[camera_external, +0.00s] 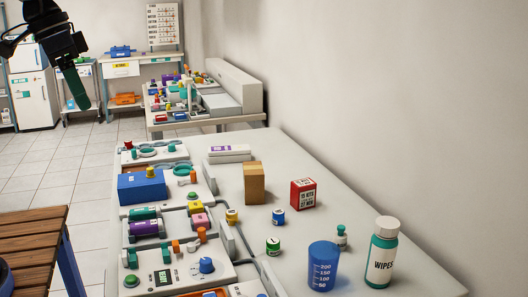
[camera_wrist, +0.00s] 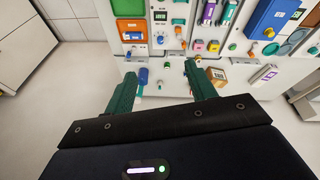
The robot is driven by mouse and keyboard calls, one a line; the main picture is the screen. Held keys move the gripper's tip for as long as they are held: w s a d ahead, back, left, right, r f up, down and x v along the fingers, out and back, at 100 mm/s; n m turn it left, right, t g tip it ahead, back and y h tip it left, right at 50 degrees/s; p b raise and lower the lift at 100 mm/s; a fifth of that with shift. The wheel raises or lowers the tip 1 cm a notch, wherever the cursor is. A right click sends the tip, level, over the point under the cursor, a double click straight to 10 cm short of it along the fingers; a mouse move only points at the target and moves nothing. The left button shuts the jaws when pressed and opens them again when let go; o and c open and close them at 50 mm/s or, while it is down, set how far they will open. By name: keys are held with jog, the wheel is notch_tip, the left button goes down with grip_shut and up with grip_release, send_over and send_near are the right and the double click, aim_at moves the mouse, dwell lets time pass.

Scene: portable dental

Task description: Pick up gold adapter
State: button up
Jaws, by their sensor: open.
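The gold adapter is most likely the small yellow-gold cylinder (camera_external: 232,216) on the grey table, beside the panel devices and left of a blue cylinder (camera_external: 278,216). In the wrist view a small yellow piece (camera_wrist: 198,58), apparently the same one, shows just past the right fingertip. My gripper (camera_wrist: 160,70) is open and empty, its two green fingers wide apart. In the external view my gripper (camera_external: 78,92) hangs high at the upper left, far from the adapter; its fingers overlap there.
A green cylinder (camera_external: 273,246), a cardboard box (camera_external: 254,183), a red box (camera_external: 303,193), a blue cup (camera_external: 323,266) and a wipes bottle (camera_external: 382,252) stand near the adapter. Panel devices with knobs line the table's left side. A wooden bench (camera_external: 33,240) stands at lower left.

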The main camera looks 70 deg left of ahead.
jog(key=w+a+f+n+g+h, duration=0.1)
jog(key=w+a+f+n+g, duration=0.2)
jog(key=w, duration=0.9)
jog(key=n+h, duration=0.2)
jog(key=n, duration=0.5)
send_over(231, 211)
jog(key=s+d, duration=0.3)
notch_tip(231, 211, down, 15)
jog(key=w+a+f+n+g+h, duration=0.1)
jog(key=w+a+f+n, duration=0.15)
jog(key=f, duration=0.35)
jog(key=w+a+f+n, duration=0.1)
jog(key=w+a+f, duration=0.1)
jog(key=a+f, duration=0.3)
jog(key=x, duration=0.6)
jog(key=shift+d+f, duration=0.2)
jog(key=shift+d, duration=0.2)
jog(key=shift+s+x, duration=0.2)
jog(key=shift+x, duration=1.1)
jog(key=shift+s+x, duration=0.2)
jog(key=shift+x, duration=1.05)
jog(key=shift+a, duration=0.2)
jog(key=c, duration=1.1)
